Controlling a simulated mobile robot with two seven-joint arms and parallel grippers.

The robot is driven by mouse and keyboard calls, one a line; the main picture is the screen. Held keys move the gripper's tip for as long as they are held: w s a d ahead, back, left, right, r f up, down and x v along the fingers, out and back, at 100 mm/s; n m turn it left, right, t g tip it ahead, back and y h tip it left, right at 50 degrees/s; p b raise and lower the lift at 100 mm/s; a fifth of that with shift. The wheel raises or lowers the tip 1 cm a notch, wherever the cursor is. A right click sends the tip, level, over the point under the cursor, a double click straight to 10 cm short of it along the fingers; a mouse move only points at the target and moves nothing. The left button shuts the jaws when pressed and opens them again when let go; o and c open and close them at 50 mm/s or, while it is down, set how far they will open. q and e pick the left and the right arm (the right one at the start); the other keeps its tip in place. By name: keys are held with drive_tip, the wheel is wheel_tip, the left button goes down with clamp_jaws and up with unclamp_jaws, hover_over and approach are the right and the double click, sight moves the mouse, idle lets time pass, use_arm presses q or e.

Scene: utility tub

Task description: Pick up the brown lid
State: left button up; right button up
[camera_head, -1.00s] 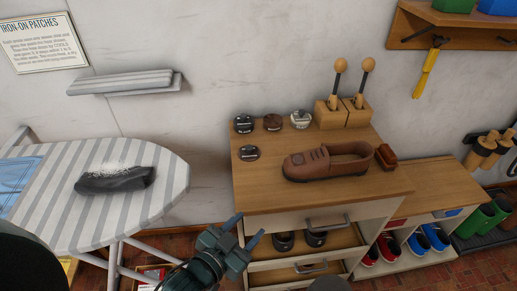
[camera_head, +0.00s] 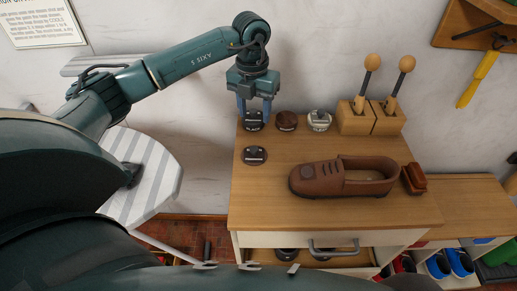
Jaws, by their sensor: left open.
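A round brown lid (camera_head: 286,120) sits at the back of the wooden cabinet top, apparently on a shoe polish tin, between a black-lidded tin (camera_head: 254,124) and a white-lidded tin (camera_head: 319,121). My left gripper (camera_head: 254,112) points down with its jaws open. Its fingers appear on either side of the black-lidded tin, just left of the brown lid; whether they touch that tin cannot be told. Nothing shows held. My right gripper is out of view.
A dark round lid or tin (camera_head: 254,155) lies in front of the black-lidded tin. A brown shoe (camera_head: 345,177) and a brush (camera_head: 414,179) lie to the right. Wooden blocks with round-knobbed daubers (camera_head: 373,117) stand behind. The front left of the cabinet top (camera_head: 262,200) is clear.

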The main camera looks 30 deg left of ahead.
sight(254, 148)
use_arm(q)
wheel_tip(254, 148, down, 13)
drive_tip(key=shift+s+a+r+p, duration=0.1)
drive_tip(key=shift+r+p, duration=0.05)
drive_tip(key=shift+p, duration=0.75)
clamp_jaws()
